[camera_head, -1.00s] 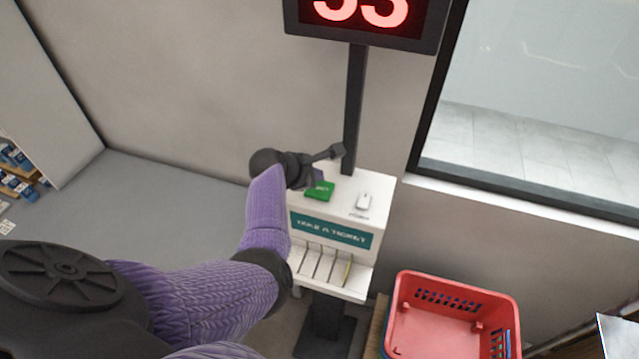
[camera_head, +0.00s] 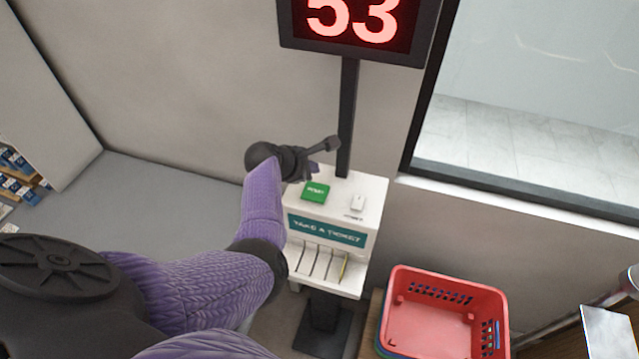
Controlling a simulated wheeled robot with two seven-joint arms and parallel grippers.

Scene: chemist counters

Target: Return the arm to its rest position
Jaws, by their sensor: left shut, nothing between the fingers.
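My left arm, in a purple knitted sleeve, comes in from the lower left of the head view. Its dark left gripper (camera_head: 330,145) is shut and empty. In the picture it lies just above the green button (camera_head: 315,192) of the white ticket machine (camera_head: 372,202) and close to the dark post (camera_head: 347,120). I cannot tell whether it touches the post. My right gripper is not in view.
A display (camera_head: 355,22) showing 53 tops the post. A red basket (camera_head: 450,310) stands at the lower right, near a window (camera_head: 540,100). Shelves with boxes (camera_head: 20,175) are at the left.

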